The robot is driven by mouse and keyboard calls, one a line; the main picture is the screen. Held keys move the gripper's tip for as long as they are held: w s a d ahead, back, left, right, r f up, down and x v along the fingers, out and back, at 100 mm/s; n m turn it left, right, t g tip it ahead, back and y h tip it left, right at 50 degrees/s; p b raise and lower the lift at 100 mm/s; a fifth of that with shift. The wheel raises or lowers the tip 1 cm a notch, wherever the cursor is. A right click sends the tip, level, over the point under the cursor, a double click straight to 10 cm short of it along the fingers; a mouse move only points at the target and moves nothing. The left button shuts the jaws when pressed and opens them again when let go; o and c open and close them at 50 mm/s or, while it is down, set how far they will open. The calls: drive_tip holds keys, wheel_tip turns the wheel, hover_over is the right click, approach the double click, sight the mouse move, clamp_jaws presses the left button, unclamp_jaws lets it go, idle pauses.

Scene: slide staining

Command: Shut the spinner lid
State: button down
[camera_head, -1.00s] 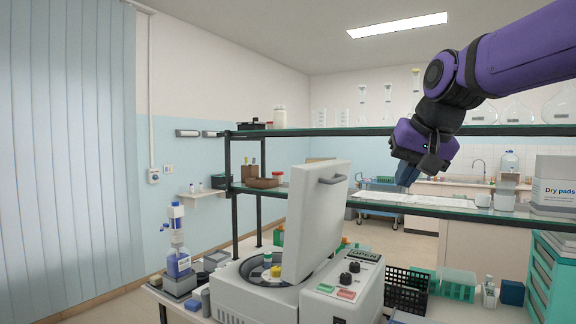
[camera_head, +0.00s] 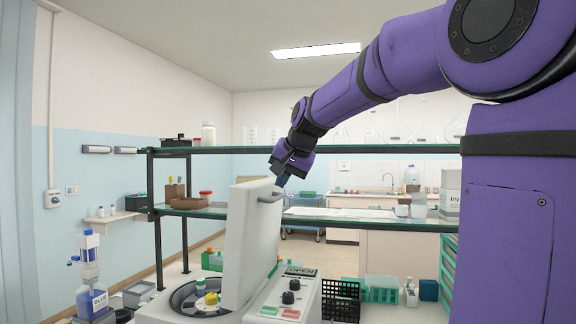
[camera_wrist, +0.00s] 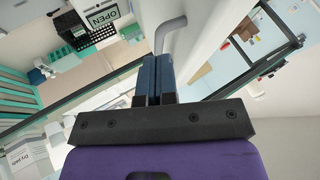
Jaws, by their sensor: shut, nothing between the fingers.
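The spinner (camera_head: 150,313) stands on the bench with its white lid (camera_head: 247,245) raised nearly upright. A grey bar handle (camera_head: 271,197) sits near the lid's top edge. The open bowl shows a rotor (camera_head: 196,299) with a yellow piece. My gripper (camera_head: 283,180) is at the lid's top, just above the handle. In the wrist view my gripper (camera_wrist: 154,62) has its blue fingers shut together with nothing between them. The grey handle (camera_wrist: 168,32) and the white lid (camera_wrist: 205,30) are just beyond the fingertips. I cannot tell whether the fingers touch the lid.
Glass shelves (camera_head: 340,150) on black posts run behind the spinner, close to my arm. A control panel (camera_head: 292,290) with knobs and an OPEN display is right of the lid. A black basket (camera_head: 341,299) and a teal rack (camera_head: 381,289) stand farther right. A blue bottle (camera_head: 92,298) stands left.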

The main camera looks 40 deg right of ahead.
sight(259, 195)
drive_tip(key=shift+x, duration=0.95)
drive_tip(key=shift+w+a+r, duration=0.1)
drive_tip(key=shift+w+a, duration=0.5)
drive_tip(key=shift+w, duration=0.15)
drive_tip(key=shift+w+a+r, duration=0.15)
drive_tip(key=shift+w+a, duration=0.45)
drive_tip(key=shift+w, duration=0.1)
